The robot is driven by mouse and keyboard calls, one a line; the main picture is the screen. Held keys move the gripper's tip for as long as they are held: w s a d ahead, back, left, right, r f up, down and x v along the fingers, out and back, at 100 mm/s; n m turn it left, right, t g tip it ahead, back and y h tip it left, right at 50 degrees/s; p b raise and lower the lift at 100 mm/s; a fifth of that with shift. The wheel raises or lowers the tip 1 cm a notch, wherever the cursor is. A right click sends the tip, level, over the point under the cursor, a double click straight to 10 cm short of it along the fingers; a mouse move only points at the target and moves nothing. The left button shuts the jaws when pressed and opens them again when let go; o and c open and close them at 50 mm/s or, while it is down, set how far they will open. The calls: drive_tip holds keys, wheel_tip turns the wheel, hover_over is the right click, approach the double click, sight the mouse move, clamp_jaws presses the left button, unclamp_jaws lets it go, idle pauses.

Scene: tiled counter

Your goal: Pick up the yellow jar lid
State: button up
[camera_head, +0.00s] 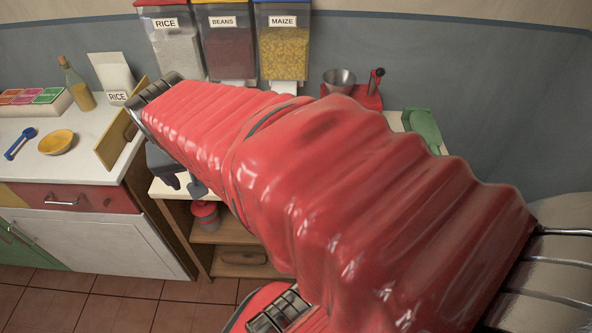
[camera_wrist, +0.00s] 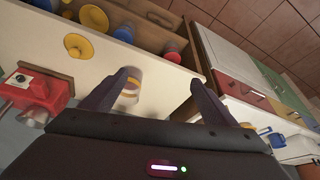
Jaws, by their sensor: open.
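A round yellow jar lid (camera_wrist: 78,45) with a small raised centre lies on the white counter in the wrist view, near the counter's edge. A clear jar (camera_wrist: 131,88) with a yellow band stands on the same counter, partly behind my left finger. My gripper (camera_wrist: 164,86) is open, with nothing seen held between its fingers; the lid lies to the left of both fingers. In the head view my gripper (camera_head: 184,184) shows dark beyond my red-sleeved arm. My arm covers most of that counter there, and I cannot see the lid.
A red appliance (camera_wrist: 32,92) stands left on the counter in the wrist view. Yellow-topped and red-topped items, including a yellow one (camera_wrist: 94,18), sit on the shelf below. In the head view a yellow bowl (camera_head: 56,142) and a blue scoop (camera_head: 20,143) lie on the left counter.

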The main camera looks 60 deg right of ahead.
drive_tip(key=o, duration=0.4)
drive_tip(key=s+d+f+m+g, duration=0.1)
drive_tip(key=d+m, duration=0.1)
drive_tip(key=d, duration=0.2)
drive_tip(key=s+d+f+m, duration=0.1)
drive_tip(key=d+m, duration=0.1)
drive_tip(key=d, duration=0.2)
drive_tip(key=s+d+f+m+g+h, duration=0.1)
drive_tip(key=d+f+m, duration=0.1)
drive_tip(key=d, duration=0.2)
drive_tip(key=shift+d+m+g, duration=0.3)
drive_tip(key=shift+d, duration=0.1)
drive_tip(key=shift+o, duration=0.2)
drive_tip(key=s+d+f+m+g, duration=0.2)
drive_tip(key=s+d+f+m, duration=0.2)
drive_tip(key=d, duration=0.6)
drive_tip(key=shift+s+d+f+m, duration=0.2)
drive_tip(key=shift+s+m, duration=0.7)
drive_tip(key=shift+s, duration=0.3)
drive_tip(key=shift+x, duration=4.25)
drive_tip(key=shift+x, duration=2.6)
drive_tip(key=shift+a, duration=0.1)
